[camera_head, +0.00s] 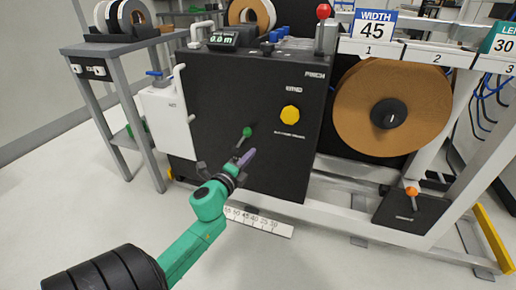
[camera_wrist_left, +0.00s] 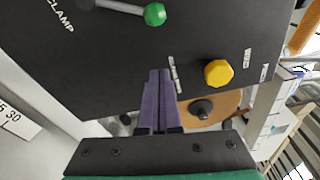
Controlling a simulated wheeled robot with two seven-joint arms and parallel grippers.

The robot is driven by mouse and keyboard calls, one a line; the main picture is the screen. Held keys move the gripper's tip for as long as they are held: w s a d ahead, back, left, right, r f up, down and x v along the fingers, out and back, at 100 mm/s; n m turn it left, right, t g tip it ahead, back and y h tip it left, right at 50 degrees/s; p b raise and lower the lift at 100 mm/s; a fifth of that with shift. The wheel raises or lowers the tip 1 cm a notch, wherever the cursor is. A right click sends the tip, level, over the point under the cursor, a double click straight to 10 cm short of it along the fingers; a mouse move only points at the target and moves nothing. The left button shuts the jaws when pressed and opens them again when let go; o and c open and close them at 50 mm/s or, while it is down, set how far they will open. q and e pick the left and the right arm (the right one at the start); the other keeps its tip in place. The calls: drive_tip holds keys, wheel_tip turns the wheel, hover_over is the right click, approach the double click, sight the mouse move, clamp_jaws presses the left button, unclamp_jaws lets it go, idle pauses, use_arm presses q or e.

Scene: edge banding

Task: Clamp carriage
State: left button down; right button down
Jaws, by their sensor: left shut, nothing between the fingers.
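The clamp lever with a green ball knob (camera_head: 247,132) sticks out from the front of the black machine panel (camera_head: 225,95). In the left wrist view the green knob (camera_wrist_left: 155,14) is at the top, on a grey rod, with the word CLAMP printed to its left. My left gripper (camera_head: 250,154) has purple fingers and is just below the knob in the head view, apart from it. In the left wrist view its fingers (camera_wrist_left: 159,74) are together with nothing between them. My right gripper is not in view.
A yellow button (camera_head: 290,114) sits on the panel to the right of the lever. A red-knobbed lever (camera_head: 323,12) stands on top. A brown roll (camera_head: 380,108) hangs at the right, and a numbered scale (camera_head: 258,221) lies low in front.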

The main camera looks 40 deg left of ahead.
sight(242, 141)
use_arm(q)
drive_tip(key=shift+w, duration=0.1)
